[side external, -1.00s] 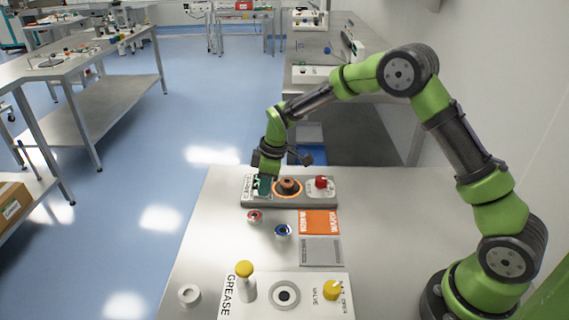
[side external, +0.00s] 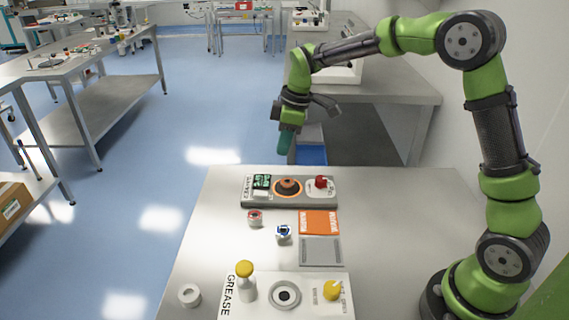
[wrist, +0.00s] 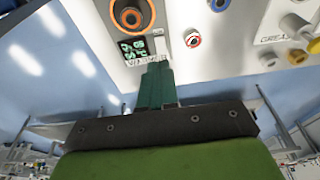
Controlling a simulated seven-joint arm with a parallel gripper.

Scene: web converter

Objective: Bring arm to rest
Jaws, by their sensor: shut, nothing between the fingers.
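My gripper (side external: 286,141) is raised well above the back edge of the steel table (side external: 200,230), pointing down, shut and empty. In the wrist view its green fingers (wrist: 155,88) are together, with the grey control panel beyond them. The control panel (side external: 290,203) lies at the back of the table, with a dark display with green marks (side external: 262,181), an orange-ringed round part (side external: 288,187) and a red knob (side external: 321,182). My gripper touches none of these.
A red-ringed piece (side external: 255,217) and a blue-ringed piece (side external: 283,232) sit near an orange card (side external: 319,222) and a grey card (side external: 321,251). The grease panel (side external: 310,309) bears a yellow-topped bottle (side external: 246,284) and a yellow valve knob (side external: 332,290). A white ring (side external: 189,294) lies front left.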

